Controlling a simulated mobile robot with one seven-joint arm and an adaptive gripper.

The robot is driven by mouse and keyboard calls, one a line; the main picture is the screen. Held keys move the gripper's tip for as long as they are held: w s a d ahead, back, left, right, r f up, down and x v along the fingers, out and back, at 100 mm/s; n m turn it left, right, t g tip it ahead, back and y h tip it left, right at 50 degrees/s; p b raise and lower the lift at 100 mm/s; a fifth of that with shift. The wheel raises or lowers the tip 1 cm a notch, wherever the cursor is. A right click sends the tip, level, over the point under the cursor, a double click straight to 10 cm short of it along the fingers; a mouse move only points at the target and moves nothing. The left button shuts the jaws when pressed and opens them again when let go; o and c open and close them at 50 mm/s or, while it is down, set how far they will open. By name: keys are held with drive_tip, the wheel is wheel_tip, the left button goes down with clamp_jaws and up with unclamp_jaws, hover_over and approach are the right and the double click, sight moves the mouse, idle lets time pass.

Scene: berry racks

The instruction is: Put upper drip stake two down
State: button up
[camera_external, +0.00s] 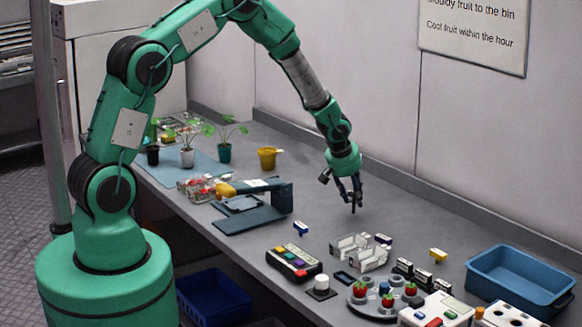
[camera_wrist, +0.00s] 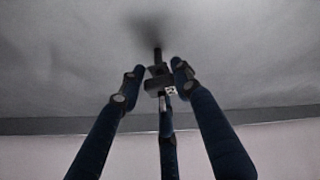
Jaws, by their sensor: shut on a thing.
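My gripper (camera_external: 351,188) is above the grey bench top, right of the blue-grey stand, and its fingers point down. It is shut on a small dark drip stake, whose thin end shows below the fingers (camera_external: 353,208). In the wrist view, my gripper (camera_wrist: 158,78) has two blue fingers closed at the sides of the dark stake (camera_wrist: 157,56) and a third finger behind it. The stake points away from the camera toward the grey surface, with a soft shadow beyond its tip. I cannot tell whether the tip touches the bench.
The blue-grey stand (camera_external: 250,218) is left of my gripper. Clear clamshells (camera_external: 360,252), a round rack with berries (camera_external: 378,308) and a blue bin (camera_external: 520,282) are nearer. The bench around my gripper is clear.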

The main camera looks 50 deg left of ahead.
drive_tip(key=shift+f, duration=0.15)
drive_tip(key=o, duration=0.8)
drive_tip(key=shift+r, duration=0.2)
drive_tip(key=shift+r, duration=0.25)
drive_tip(key=v, duration=1.1)
drive_tip(key=shift+s+d+r, duration=0.1)
drive_tip(key=shift+s+r, duration=0.05)
drive_tip(key=shift+s, duration=0.05)
drive_tip(key=shift+r, duration=0.15)
